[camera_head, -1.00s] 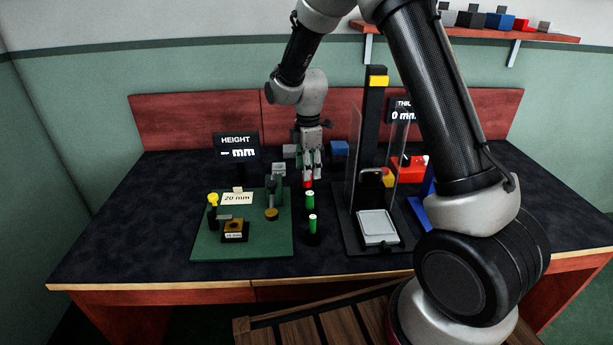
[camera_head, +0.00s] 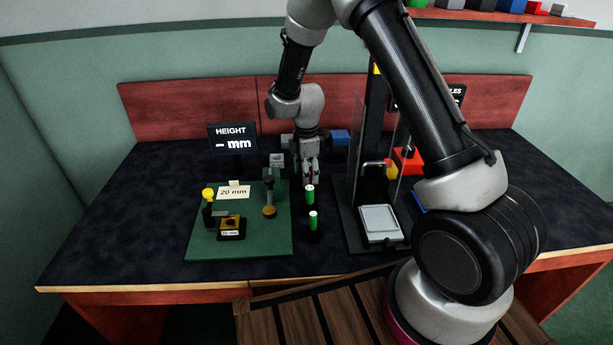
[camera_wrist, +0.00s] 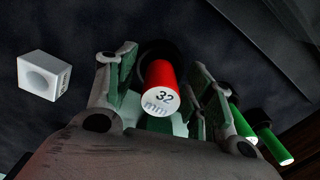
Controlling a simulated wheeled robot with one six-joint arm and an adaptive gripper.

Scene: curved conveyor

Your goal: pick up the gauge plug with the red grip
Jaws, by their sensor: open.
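The gauge plug with the red grip (camera_wrist: 160,80) shows in the wrist view, its pale end face marked "32 mm". It stands between the two green-padded fingers of my gripper (camera_wrist: 158,98), which are open on either side of it.
Two green-gripped plugs (camera_head: 309,196) (camera_head: 313,222) stand in front of my gripper. A green mat (camera_head: 270,243) with gauges lies left. A black stand with a clear panel and pale plate (camera_head: 379,223) is right. A pale block (camera_wrist: 44,76) lies left in the wrist view.

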